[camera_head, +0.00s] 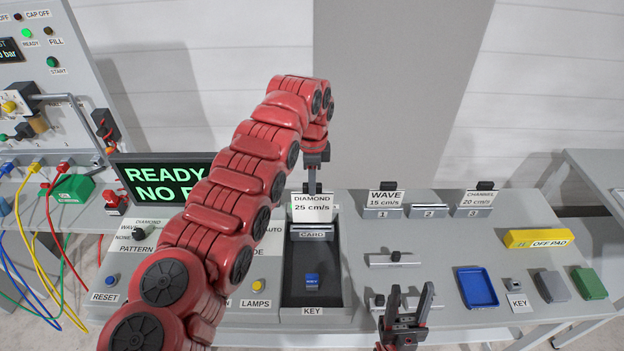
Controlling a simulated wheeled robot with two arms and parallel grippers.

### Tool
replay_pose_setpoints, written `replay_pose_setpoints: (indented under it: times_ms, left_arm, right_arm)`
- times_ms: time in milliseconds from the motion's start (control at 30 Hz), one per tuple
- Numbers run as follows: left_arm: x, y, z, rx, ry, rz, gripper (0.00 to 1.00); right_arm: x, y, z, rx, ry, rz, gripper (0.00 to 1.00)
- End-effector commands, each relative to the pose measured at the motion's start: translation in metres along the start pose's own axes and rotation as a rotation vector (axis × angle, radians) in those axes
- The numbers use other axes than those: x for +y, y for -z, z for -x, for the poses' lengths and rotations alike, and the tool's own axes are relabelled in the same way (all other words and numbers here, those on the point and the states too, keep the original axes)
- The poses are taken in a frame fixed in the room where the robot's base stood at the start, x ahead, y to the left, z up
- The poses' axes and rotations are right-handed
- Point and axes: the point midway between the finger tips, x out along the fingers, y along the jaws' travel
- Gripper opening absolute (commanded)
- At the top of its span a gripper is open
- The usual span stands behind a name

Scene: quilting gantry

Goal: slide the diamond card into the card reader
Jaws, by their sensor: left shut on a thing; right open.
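The diamond card (312,208) is white, labelled DIAMOND 25 cm/s, and stands upright in the head view's middle. My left gripper (312,187) is shut on its top edge from above. The card reader (312,235), labelled CARD, is directly below the card at the back of a dark recess. The card's lower edge is close to the reader; I cannot tell whether it is in the slot. My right gripper (408,300) is open and empty, low at the front, right of the recess.
The dark recess (330,262) holds a blue key block (312,280). Right of it stand the WAVE card (384,198) and CHANNEL card (480,198) in holders, with holder 2 (429,211) between. A blue tray (477,303) and yellow OFF PAD block (538,238) lie further right. A READY screen (150,183) stands left.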

Motion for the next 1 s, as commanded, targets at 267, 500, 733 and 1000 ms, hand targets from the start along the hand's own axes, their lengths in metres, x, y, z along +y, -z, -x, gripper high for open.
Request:
replay_pose_setpoints:
  times_ms: [267, 500, 733, 1000]
  left_arm:
    - [0.0, 0.0, -0.018, 0.0, 0.001, 0.001, 0.0]
    - [0.0, 0.0, -0.018, 0.0, 0.0, 0.001, 0.0]
    - [0.0, 0.0, -0.018, 0.0, 0.0, 0.001, 0.0]
    - [0.0, -0.001, -0.019, 0.0, -0.001, 0.001, 0.0]
  right_arm:
    - [-0.001, -0.002, 0.011, 0.0, 0.0, 0.0, 0.5]
    - [-0.001, -0.002, 0.01, 0.0, 0.0, 0.0, 0.5]
    - [-0.001, -0.002, 0.01, 0.0, 0.0, 0.0, 0.5]
    - [-0.001, -0.003, 0.016, 0.0, 0.0, 0.0, 0.5]
